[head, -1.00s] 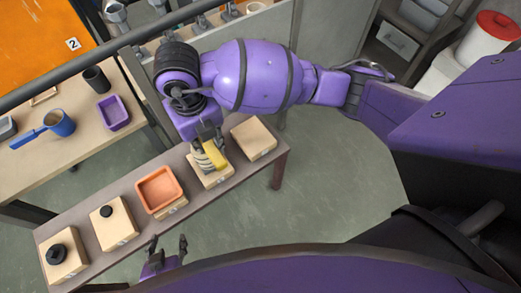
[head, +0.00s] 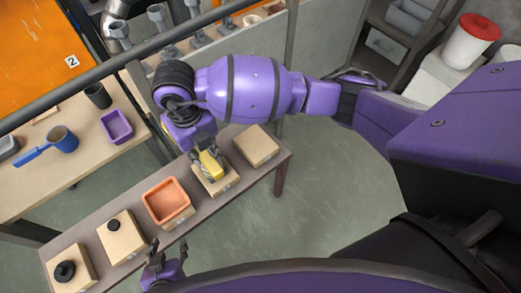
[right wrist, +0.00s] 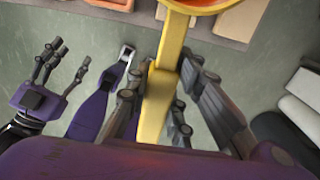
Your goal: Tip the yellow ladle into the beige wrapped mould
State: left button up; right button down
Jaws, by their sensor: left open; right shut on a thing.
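My right gripper (right wrist: 158,105) is shut on the handle of the yellow ladle (right wrist: 160,90). In the right wrist view the ladle's bowl is cut off by the top edge, with an orange-red glow inside. In the head view the yellow ladle (head: 209,165) shows below my right gripper (head: 203,152), over a beige block (head: 222,187). Several beige blocks stand in a row on the bench; I cannot tell which is the wrapped mould. My left gripper (head: 168,250) is open and empty in front of the bench; it also shows in the right wrist view (right wrist: 52,68).
An orange tray (head: 166,201) sits on a block beside the ladle. A plain block (head: 257,146) is at the bench's right end. Two blocks (head: 122,240) with black knobs stand left.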

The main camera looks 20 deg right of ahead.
pick_arm(q)
jog(key=shift+s+a+f, duration=0.25)
jog(key=shift+f, duration=0.05)
pick_arm(e)
jog(key=f+y, duration=0.1)
jog(key=y, duration=0.1)
jog(key=f+g+y, duration=0.1)
jog(key=y, duration=0.1)
jog(key=shift+a+f, duration=0.3)
jog(key=shift+a, duration=0.05)
pick_arm(q)
jog(key=shift+w, duration=0.1)
dwell(0.4)
jog(key=shift+b, duration=0.3)
pick_arm(e)
jog(key=shift+y, duration=0.4)
pick_arm(q)
jog(key=shift+a+f, duration=0.1)
jog(key=shift+f, duration=0.05)
pick_arm(e)
jog(key=shift+f+g+y, duration=0.1)
jog(key=shift+g+y, duration=0.2)
jog(key=shift+y, duration=0.1)
jog(key=shift+a, duration=0.1)
